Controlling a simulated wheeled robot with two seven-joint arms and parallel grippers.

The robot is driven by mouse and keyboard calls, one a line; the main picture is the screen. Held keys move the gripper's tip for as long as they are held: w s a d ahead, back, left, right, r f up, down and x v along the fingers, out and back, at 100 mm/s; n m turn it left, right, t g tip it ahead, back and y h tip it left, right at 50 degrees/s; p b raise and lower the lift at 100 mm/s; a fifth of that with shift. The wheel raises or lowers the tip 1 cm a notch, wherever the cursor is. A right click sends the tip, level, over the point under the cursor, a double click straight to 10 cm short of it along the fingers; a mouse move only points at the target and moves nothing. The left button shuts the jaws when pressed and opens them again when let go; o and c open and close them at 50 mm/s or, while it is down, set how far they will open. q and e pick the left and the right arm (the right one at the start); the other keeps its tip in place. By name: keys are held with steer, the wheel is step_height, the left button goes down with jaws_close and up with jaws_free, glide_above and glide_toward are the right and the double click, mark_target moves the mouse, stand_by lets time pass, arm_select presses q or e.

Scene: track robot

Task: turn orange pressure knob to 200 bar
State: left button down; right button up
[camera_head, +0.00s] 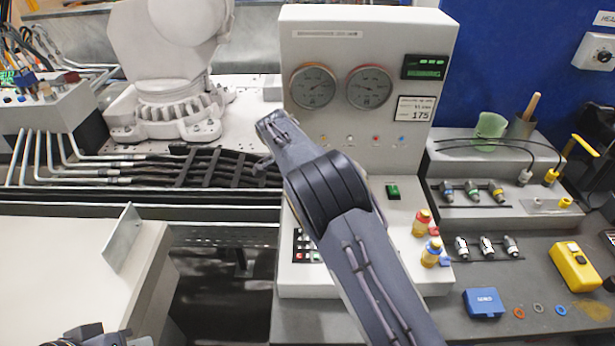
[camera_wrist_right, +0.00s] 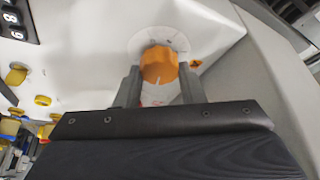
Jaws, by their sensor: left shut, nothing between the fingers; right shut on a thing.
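In the right wrist view, the orange knob (camera_wrist_right: 160,64) sits in a round white dial plate (camera_wrist_right: 174,40) with a pale mark on its face. My right gripper (camera_wrist_right: 158,77) has one finger on each side of the knob and is shut on it. In the head view my right arm covers the knob and the right gripper. The white panel (camera_head: 365,28) there carries two round gauges (camera_head: 313,87) and (camera_head: 369,88), a green-lit display (camera_head: 425,67), too small to read, and a label (camera_head: 415,109) showing 175. My left gripper (camera_head: 98,338) is at the bottom left edge, shut and empty.
Red-and-yellow (camera_head: 421,223) and blue-and-yellow (camera_head: 431,252) fittings stand right of my right arm. A blue box (camera_head: 484,303) and a yellow device (camera_head: 575,266) lie on the dark bench. A pale table (camera_head: 60,270) with an upright metal plate (camera_head: 123,238) is at left.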

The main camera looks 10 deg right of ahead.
steer(key=m+g+p, duration=0.1)
steer(key=m+p, duration=0.1)
steer(key=m, duration=0.2)
steer(key=shift+w+m+g, duration=0.1)
steer(key=shift+m+g, duration=0.2)
steer(key=shift+g, duration=0.1)
steer(key=shift+p, duration=0.3)
steer(key=o, duration=1)
steer(key=v, duration=0.8)
steer(key=shift+f, duration=0.1)
